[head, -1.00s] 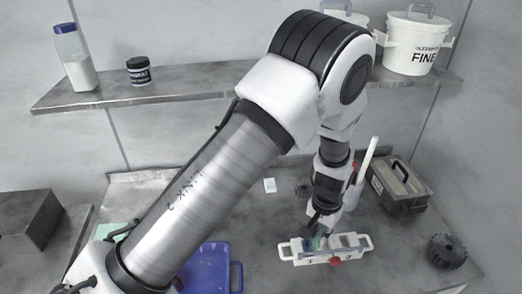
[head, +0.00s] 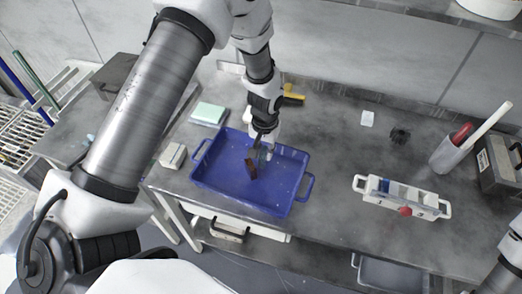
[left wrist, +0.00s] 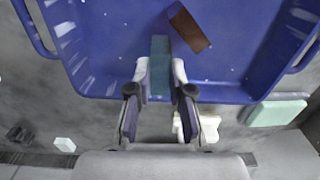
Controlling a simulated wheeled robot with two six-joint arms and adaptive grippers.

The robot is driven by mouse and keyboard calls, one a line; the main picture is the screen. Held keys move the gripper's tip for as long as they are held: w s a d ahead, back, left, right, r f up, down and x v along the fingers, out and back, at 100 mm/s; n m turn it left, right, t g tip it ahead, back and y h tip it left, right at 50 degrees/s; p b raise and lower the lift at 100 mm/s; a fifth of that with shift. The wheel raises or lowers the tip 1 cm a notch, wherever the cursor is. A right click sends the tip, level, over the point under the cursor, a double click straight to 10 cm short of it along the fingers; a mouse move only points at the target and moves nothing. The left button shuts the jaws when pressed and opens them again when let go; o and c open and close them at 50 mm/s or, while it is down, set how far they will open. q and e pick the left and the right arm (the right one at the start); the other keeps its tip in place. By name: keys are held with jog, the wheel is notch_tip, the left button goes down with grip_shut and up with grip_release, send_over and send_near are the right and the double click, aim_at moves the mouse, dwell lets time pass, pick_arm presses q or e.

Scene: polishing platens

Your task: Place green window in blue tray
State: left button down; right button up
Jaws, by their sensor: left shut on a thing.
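My left gripper (head: 262,143) is over the back part of the blue tray (head: 216,186), pointing down. In the left wrist view its two fingertips (left wrist: 160,76) are shut on the green window (left wrist: 160,50), a narrow teal-green piece. It extends from the fingertips over the tray (left wrist: 110,45). In the head view the green window is mostly hidden by the gripper, and I cannot tell whether it touches the tray floor. A brown-red piece (head: 251,170) is in the tray close by; it also shows in the wrist view (left wrist: 190,28). My right gripper is not in view.
A white slotted holder (head: 425,207) with a blue piece and red knob stands right of the tray. A pale green block (head: 208,113) and a white block (head: 172,156) are left of it. A yellow-handled tool (head: 292,95) lies behind. The tray's front and left floor is clear.

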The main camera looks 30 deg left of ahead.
aim_at(263, 152)
pick_arm(q)
jog(key=f, duration=0.3)
jog(key=shift+s+a, duration=0.1)
jog(key=shift+a, duration=0.1)
jog(key=shift+d+f, duration=0.15)
jog(key=shift+f, duration=0.05)
jog(key=c, duration=1.3)
grip_release()
jog(key=shift+r, duration=0.3)
notch_tip(263, 152, up, 12)
jog(key=shift+f+b, duration=0.1)
jog(key=shift+b, duration=0.75)
